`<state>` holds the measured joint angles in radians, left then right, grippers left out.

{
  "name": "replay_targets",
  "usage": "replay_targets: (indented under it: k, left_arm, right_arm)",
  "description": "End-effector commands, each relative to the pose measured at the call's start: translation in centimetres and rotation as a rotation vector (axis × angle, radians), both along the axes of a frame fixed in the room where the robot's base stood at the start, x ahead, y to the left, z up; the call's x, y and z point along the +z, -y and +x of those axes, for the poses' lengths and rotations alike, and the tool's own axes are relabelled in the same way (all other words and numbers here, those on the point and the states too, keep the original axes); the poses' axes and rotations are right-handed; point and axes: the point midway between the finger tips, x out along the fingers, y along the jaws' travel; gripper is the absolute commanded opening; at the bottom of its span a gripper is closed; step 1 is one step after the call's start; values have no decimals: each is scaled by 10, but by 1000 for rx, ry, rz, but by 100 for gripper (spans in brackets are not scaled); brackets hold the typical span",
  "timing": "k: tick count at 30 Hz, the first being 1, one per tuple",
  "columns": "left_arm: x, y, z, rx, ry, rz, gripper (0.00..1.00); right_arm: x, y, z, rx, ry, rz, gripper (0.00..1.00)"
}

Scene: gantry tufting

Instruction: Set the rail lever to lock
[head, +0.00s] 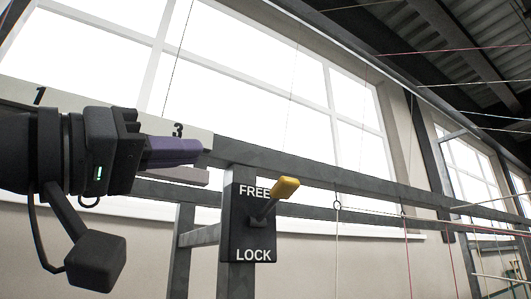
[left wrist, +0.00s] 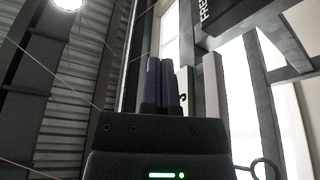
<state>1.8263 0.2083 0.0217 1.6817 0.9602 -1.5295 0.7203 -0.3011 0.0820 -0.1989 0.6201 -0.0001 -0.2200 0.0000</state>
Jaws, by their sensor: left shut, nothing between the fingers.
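The rail lever (head: 284,190) has a yellow knob on a short dark stem. It comes out of a black plate (head: 238,222) marked FREE at the top and LOCK at the bottom. The knob is up beside the word FREE. My left gripper (head: 205,148) is shut and empty, with purple fingers pointing right. In the head view it is up and to the left of the lever, apart from it. In the left wrist view the shut fingers (left wrist: 160,85) point up, and part of the black plate (left wrist: 215,14) shows at the top. My right gripper is not in view.
A grey rail (head: 350,182) runs across behind the plate, with a numbered pale strip (head: 60,97) at the left. An upright post (head: 238,280) carries the plate. Thin threads and a small ring (head: 337,205) hang to the right. Large windows stand behind.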

Motion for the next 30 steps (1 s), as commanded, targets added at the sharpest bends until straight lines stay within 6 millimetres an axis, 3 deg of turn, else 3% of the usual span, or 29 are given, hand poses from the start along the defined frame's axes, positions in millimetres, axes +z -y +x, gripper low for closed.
replay_targets:
  k: [14,21,30]
  left_arm:
    - [36,72,70,-1,-3,1,0]
    - [1,81,60,0,0,1,0]
    - [-5,82,57,1,-1,0,0]
  right_arm:
    - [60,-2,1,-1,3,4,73]
    - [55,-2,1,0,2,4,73]
    - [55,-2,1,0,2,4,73]
